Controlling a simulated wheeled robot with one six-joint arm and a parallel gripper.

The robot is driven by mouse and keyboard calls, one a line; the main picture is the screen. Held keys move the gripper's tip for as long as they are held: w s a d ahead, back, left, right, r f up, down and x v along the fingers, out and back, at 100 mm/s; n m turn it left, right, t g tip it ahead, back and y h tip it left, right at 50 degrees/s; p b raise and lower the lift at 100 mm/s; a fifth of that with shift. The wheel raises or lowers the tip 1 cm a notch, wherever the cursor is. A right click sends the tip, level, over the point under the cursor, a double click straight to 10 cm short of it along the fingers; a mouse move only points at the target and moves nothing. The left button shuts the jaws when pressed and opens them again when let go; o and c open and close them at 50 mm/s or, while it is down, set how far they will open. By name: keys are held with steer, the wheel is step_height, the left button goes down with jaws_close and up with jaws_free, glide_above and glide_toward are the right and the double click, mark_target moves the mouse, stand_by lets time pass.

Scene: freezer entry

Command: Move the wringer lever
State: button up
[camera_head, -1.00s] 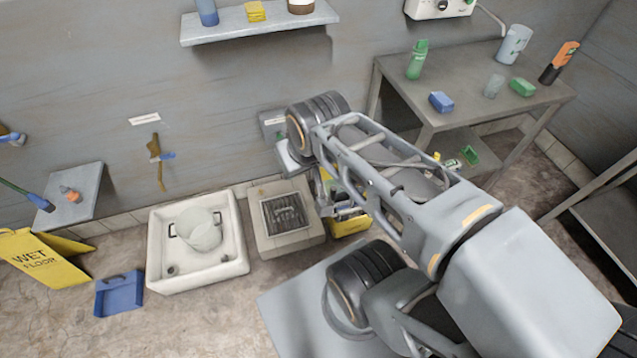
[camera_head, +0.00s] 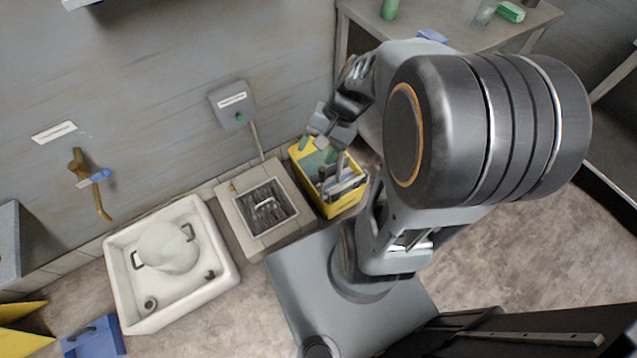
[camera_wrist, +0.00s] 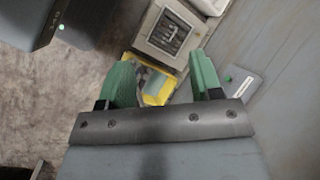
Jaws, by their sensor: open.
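The yellow mop bucket (camera_head: 345,203) stands on the floor right of the square floor grate, with grey wringer parts (camera_head: 345,187) in its top. A thin grey upright piece (camera_head: 340,165) there may be the wringer lever; I cannot tell it clearly from my gripper's parts. My gripper (camera_head: 312,141), with green fingertips, is open over the bucket's back left part. In the wrist view my gripper (camera_wrist: 161,62) is open and empty, with the yellow bucket (camera_wrist: 162,93) showing between and beyond its fingers. The lever cannot be made out there.
The grated drain block (camera_head: 225,198) adjoins the bucket on the left. A white basin (camera_head: 205,290) with a whitish bag stands further left. A grey wall box (camera_head: 233,100) hangs behind. A metal table (camera_head: 355,30) stands at the back right.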

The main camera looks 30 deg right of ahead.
steer(key=w+d+f+m+t+y+b, duration=0.15)
steer(key=d+f+m+t+b, duration=0.5)
steer(key=f, duration=0.65)
steer(key=w+d+f+m+t+y+b, duration=0.15)
steer(key=d+f+m+t+b, duration=0.25)
steer(key=f+m+b, duration=0.7)
steer(key=w+d+f+m+t+y+b, duration=0.15)
steer(key=d+f+m+t+b, duration=0.3)
steer(key=f, duration=1.15)
steer(key=b+x, duration=0.3)
steer(key=x, duration=1)
steer(key=shift+w+d+r+h, duration=0.15)
steer(key=shift+w+h, duration=0.15)
steer(key=shift+h, duration=0.05)
steer(key=shift+c, duration=0.3)
jaws_close()
